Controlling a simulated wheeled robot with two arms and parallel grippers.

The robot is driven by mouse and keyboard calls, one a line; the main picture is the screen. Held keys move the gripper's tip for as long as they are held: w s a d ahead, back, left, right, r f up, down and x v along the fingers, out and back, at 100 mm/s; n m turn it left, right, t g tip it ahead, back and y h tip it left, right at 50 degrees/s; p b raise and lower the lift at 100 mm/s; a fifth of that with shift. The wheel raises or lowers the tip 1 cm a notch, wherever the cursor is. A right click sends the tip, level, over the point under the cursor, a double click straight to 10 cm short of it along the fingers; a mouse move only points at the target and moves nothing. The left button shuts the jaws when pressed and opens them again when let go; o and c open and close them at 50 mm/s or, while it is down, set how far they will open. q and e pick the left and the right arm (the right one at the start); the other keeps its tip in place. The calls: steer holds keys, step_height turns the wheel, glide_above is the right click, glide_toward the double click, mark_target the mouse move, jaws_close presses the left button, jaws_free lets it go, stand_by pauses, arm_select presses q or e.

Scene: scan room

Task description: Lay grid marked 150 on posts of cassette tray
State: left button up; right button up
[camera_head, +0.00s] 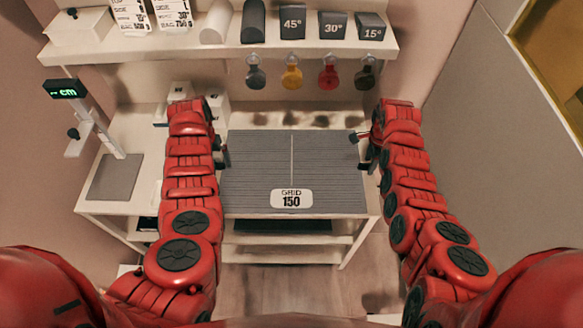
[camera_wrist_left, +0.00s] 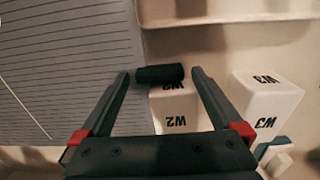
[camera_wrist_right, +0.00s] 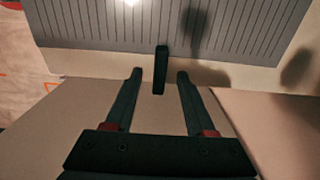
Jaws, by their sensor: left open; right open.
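The grid marked 150 (camera_head: 262,170) is a wide grey ridged panel with a white label, lying flat at the middle of the bench. Its left part also shows in the left wrist view (camera_wrist_left: 45,75) and its edge in the right wrist view (camera_wrist_right: 110,30). My left gripper (camera_head: 224,155) is open at the grid's left side; a black handle (camera_wrist_left: 160,75) lies across the space between its fingertips. My right gripper (camera_head: 366,155) is open at the right side, with a black handle (camera_wrist_right: 161,70) at its fingertips. I cannot make out the cassette tray or its posts.
White blocks marked W2 (camera_wrist_left: 176,122) and W3 (camera_wrist_left: 268,88) stand behind my left gripper. A scale-like stand (camera_head: 112,175) is at the left. A shelf (camera_head: 220,53) above holds wedges marked 45°, 30° and 15°, with several coloured tags (camera_head: 291,78) hanging below.

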arm_select(q)
steer(key=shift+d+f, duration=0.1)
steer(key=shift+f, duration=0.1)
arm_select(e)
steer(key=shift+f, duration=0.2)
arm_select(q)
steer(key=c, duration=0.8)
arm_select(e)
steer(key=c, duration=0.8)
arm_select(q)
jaws_close()
arm_select(e)
jaws_close()
